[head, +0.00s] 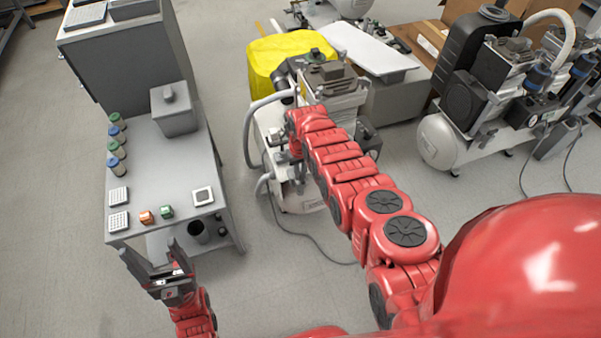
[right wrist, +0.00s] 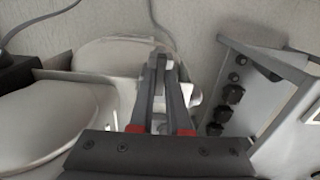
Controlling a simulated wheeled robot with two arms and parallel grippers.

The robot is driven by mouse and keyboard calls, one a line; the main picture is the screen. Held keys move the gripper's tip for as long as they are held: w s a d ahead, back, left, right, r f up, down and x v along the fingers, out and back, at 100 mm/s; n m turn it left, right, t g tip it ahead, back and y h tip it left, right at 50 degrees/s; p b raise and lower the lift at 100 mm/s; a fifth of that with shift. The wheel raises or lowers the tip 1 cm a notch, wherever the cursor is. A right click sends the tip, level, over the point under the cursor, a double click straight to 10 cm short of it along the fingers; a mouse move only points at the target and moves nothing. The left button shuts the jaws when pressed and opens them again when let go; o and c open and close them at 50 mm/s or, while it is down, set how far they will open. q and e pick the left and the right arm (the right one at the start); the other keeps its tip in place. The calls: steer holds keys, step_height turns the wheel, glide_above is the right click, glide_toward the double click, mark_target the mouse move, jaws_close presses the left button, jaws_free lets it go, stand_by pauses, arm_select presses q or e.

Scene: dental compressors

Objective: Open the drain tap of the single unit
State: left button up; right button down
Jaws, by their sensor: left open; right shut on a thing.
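The single unit (head: 302,194) is a compressor with a white tank, standing on the floor beside the grey bench; my right arm covers part of it. Its pale tank also shows in the right wrist view (right wrist: 50,122). My right gripper (head: 284,148) is low at the unit's left side, partly hidden by its own arm. In the right wrist view its fingers (right wrist: 159,62) are closed together at the tips on a small part, which looks like the drain tap and is mostly hidden between them. My left gripper (head: 148,246) is open and empty in front of the bench.
The grey bench (head: 165,165) on the left holds jars, a grey box and small blocks. A yellow cover (head: 280,55) lies behind the unit. Another compressor (head: 440,140) stands at the right. A hose and a cable run by the unit; floor in front is clear.

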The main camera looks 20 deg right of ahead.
steer(key=c, duration=0.9)
jaws_free()
step_height(320, 180, up, 4)
steer(key=p, duration=0.3)
steer(key=shift+p, duration=0.35)
step_height(320, 180, up, 13)
steer(key=shift+r+p, duration=0.2)
steer(key=shift+p, duration=0.25)
